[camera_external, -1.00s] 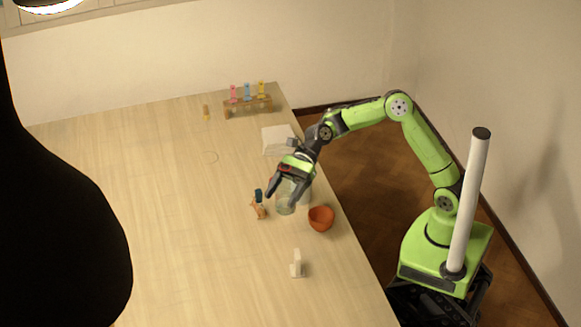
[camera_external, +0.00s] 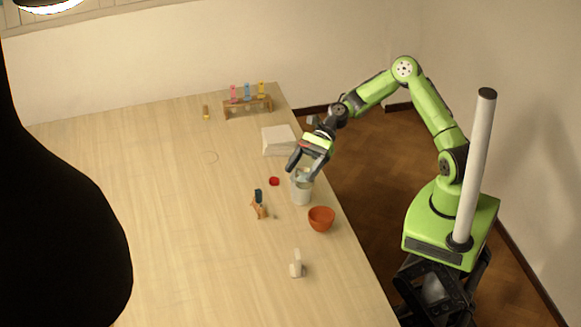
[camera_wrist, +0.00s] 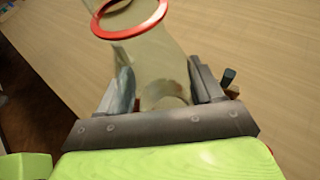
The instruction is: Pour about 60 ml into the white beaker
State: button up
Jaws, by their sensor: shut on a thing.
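The jar looks tilted. I cannot tell how much liquid is in the jar or beaker, or whether any is flowing.
A white block (camera_external: 279,141) and a tube rack (camera_external: 247,107) are behind; a small white object (camera_external: 297,265) is in front.

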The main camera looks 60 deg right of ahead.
jog(key=s+d+r+p, duration=0.3)
jog(key=s+d+p, duration=0.3)
jog(key=d+p, duration=0.15)
jog(key=shift+n+g, duration=0.3)
notch_tip(320, 180, down, 13)
jog(key=shift+f, duration=0.1)
jog(key=shift+s, duration=0.1)
jog(key=shift+a+r+g+p, duration=0.1)
jog(key=shift+r+g+p, duration=0.2)
jog(key=shift+p, duration=0.3)
